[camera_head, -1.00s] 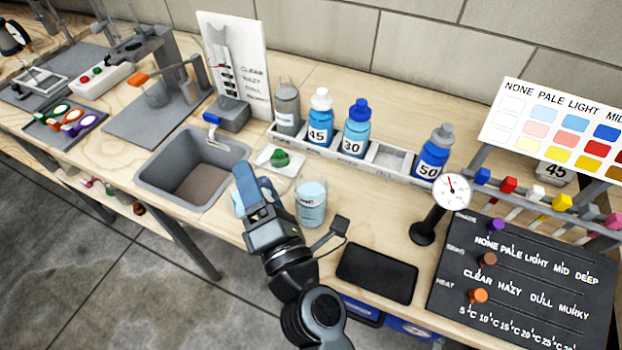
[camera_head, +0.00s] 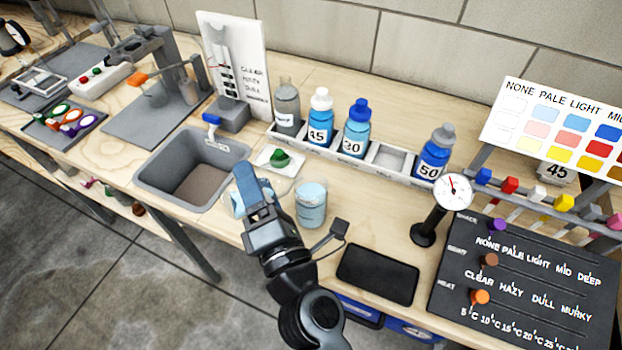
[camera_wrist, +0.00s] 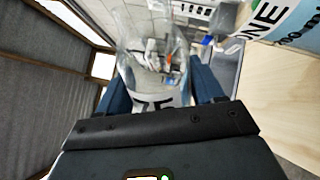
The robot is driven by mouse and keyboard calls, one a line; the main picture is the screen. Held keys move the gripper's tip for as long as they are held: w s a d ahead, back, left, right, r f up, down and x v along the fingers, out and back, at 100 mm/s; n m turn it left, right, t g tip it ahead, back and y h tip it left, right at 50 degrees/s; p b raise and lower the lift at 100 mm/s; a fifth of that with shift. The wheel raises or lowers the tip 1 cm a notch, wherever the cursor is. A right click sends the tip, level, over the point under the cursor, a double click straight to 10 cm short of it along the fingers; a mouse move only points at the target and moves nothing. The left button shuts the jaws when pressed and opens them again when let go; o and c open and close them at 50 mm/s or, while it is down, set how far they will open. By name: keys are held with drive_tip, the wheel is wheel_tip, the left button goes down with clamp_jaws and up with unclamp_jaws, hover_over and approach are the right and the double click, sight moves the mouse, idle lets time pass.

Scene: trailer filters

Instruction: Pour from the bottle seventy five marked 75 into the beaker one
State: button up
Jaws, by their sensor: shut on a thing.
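My gripper (camera_head: 250,190) is shut on the bottle marked 75 (camera_wrist: 150,75), at the left of the beaker one. In the wrist view the bottle is clear and its label, partly hidden by my gripper, reads 75. In the head view my gripper hides most of the bottle; a pale part (camera_head: 236,206) shows at its left. Beaker one (camera_head: 311,207) stands upright on the bench with light blue liquid inside. Its ONE label also shows at the upper right of the wrist view (camera_wrist: 268,18). A gap separates bottle and beaker. I see no stream between them.
A grey sink (camera_head: 158,182) lies left of my gripper. A rack (camera_head: 345,162) holds several bottles, with an empty slot. A gauge on a stand (camera_head: 453,191) and a black tablet (camera_head: 377,274) stand to the right.

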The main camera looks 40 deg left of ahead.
sight(267, 189)
drive_tip(key=shift+w+d+r+m+p, duration=0.1)
drive_tip(key=shift+w+r+m+p, duration=0.15)
drive_tip(key=shift+m, duration=0.25)
drive_tip(key=shift+w+d+r+m+p, duration=0.1)
drive_tip(key=shift+r+m+p, duration=0.1)
drive_tip(key=shift+r+m, duration=0.25)
idle(1.5)
drive_tip(key=shift+w+d+r+m+t+h+p, duration=0.15)
drive_tip(key=shift+r+m+t+p, duration=0.2)
drive_tip(key=shift+m, duration=0.6)
drive_tip(key=shift+w+r+m+t+h+p, duration=0.15)
drive_tip(key=shift+r+m+t, duration=0.25)
drive_tip(key=shift+m, duration=0.5)
idle(2.1)
drive_tip(key=shift+s, duration=0.15)
